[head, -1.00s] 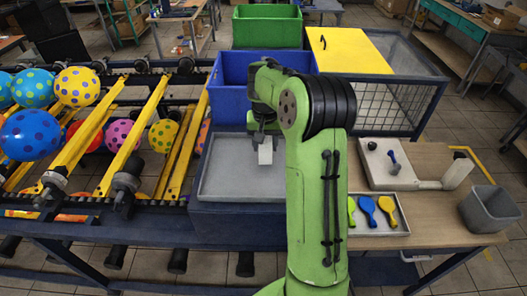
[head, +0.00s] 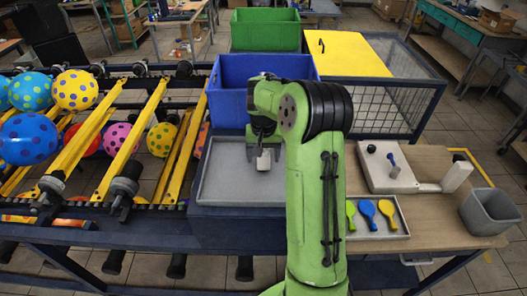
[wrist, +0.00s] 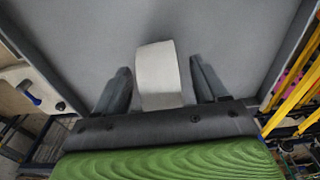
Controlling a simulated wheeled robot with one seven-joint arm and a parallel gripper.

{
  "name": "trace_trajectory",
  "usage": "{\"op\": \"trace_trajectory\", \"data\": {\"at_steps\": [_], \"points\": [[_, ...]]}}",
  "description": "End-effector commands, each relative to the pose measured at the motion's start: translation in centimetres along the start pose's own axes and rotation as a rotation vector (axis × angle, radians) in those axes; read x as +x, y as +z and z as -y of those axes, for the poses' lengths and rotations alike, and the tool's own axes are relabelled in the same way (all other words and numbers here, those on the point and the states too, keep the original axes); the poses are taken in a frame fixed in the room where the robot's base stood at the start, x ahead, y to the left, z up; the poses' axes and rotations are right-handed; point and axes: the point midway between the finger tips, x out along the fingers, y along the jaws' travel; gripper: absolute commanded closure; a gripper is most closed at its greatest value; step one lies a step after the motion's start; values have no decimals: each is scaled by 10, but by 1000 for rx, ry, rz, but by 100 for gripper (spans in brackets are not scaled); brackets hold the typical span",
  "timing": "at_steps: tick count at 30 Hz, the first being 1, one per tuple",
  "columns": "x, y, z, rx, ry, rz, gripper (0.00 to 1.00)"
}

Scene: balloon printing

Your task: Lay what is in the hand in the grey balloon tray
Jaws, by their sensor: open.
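The grey tray (head: 225,180) is wide and shallow with a raised rim, on a dark blue stand left of my arm; its floor fills most of the wrist view (wrist: 90,35). My gripper (head: 262,150) points down over its right part. In the wrist view my gripper (wrist: 162,78) is open. A pale white block-like piece (wrist: 158,72) stands between the fingers, with a gap on both sides. The piece shows below the gripper in the head view (head: 263,161). I cannot tell whether it touches the tray floor.
A blue bin (head: 230,82) stands just behind the tray. Polka-dot balloons (head: 75,90) lie on the roller line at left. At right are a small tray with balloon-shaped pieces (head: 368,210), a white device (head: 385,165) and a grey bin (head: 490,210). The tray's left part is clear.

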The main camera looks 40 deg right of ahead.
Motion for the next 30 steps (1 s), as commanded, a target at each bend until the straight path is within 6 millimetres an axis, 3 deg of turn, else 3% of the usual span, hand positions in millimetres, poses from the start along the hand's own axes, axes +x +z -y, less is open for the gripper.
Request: {"op": "trace_trajectory", "data": {"at_steps": [5, 12, 15, 23, 26, 30], "points": [[-28, -2, 1, 0, -1, -8, 28], [-94, -1, 1, -1, -1, -6, 28], [-112, -1, 1, -2, 0, -3, 28], [-126, 1, 1, -4, 1, -3, 28], [-141, 16, 10, -49, 13, -32, 28], [-182, 76, 31, -191, 37, -130, 28]]}}
